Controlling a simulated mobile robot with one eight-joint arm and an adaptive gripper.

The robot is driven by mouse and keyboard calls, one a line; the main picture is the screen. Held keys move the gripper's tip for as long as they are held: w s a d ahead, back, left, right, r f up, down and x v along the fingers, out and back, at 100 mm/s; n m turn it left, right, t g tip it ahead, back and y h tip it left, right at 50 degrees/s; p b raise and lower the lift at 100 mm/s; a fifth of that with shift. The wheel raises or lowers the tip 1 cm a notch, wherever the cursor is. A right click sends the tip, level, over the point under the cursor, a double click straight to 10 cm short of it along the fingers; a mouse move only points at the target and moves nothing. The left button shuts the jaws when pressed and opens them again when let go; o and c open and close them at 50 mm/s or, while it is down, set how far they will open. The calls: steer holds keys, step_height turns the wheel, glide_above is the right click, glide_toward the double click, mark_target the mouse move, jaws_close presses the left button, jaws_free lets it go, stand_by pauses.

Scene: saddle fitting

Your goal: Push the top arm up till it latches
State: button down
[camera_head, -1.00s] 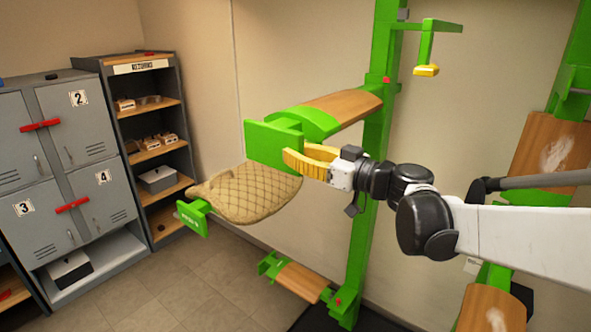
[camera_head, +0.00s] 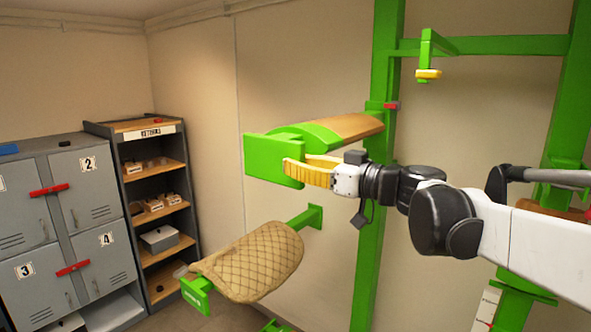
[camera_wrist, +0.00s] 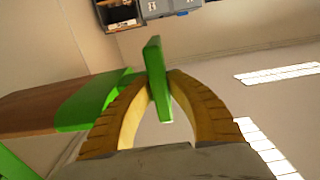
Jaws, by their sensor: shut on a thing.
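The top arm (camera_head: 345,125) has a wooden top, a green front and a green end plate (camera_head: 262,158). It juts left from the green post (camera_head: 375,200) and looks close to level. My gripper (camera_head: 290,171) has its yellow fingers shut on the end plate. In the wrist view the plate (camera_wrist: 157,80) stands upright between the fingertips (camera_wrist: 160,75), with the wooden arm (camera_wrist: 40,108) at left. A small red piece (camera_head: 391,106) sits on the post just above the arm's root. I cannot tell whether the arm is latched.
A quilted pad (camera_head: 250,262) lies on a lower green arm below the top arm. A green hanging bracket with a yellow end (camera_head: 428,74) is above right. Grey lockers (camera_head: 85,205) and a shelf (camera_head: 155,170) stand at left. Open space lies between shelf and arm.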

steer(key=shift+r, duration=0.3)
steer(key=c, duration=1.3)
jaws_free()
steer(key=shift+c, duration=0.2)
steer(key=shift+f, duration=0.1)
steer(key=v, duration=1.2)
